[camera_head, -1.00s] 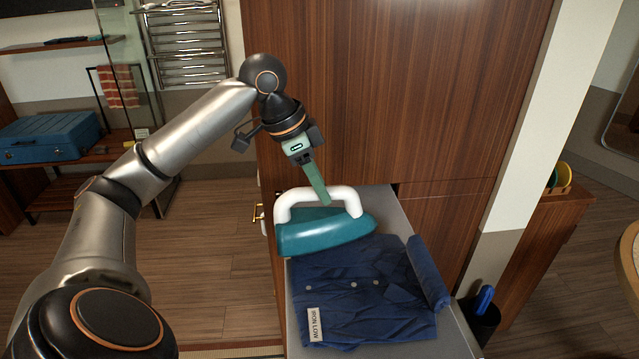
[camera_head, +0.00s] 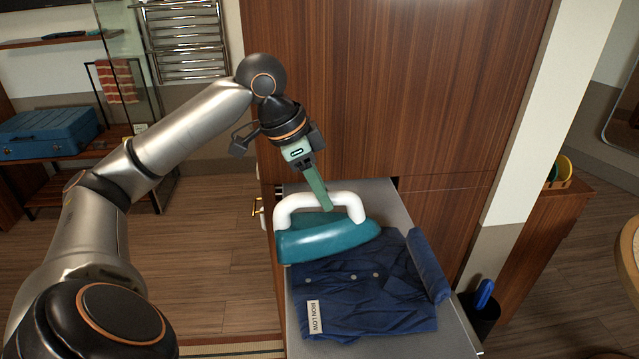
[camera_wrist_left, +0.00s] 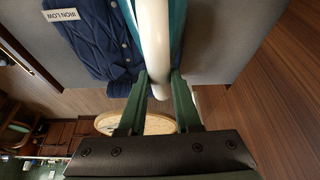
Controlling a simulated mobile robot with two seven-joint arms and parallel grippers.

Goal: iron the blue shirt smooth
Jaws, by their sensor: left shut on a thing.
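A teal iron (camera_head: 328,240) with a white handle (camera_head: 283,210) is at the far end of the grey board, over the upper edge of the blue shirt. My left gripper (camera_head: 327,207) is shut on the white handle, which also shows between its green fingers in the left wrist view (camera_wrist_left: 155,60). The blue shirt (camera_head: 365,300) lies on the board with creases across it and an "IRON LOW" tag (camera_head: 314,317). A rolled blue sleeve or edge (camera_head: 428,265) lies along its right side. The iron hides part of the shirt. My right gripper is not in view.
The grey board (camera_head: 455,335) is bounded at the back by a wooden cabinet (camera_head: 400,90). A dark bin (camera_head: 482,318) with a blue item stands at the right. Open floor (camera_head: 220,250) lies to the left.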

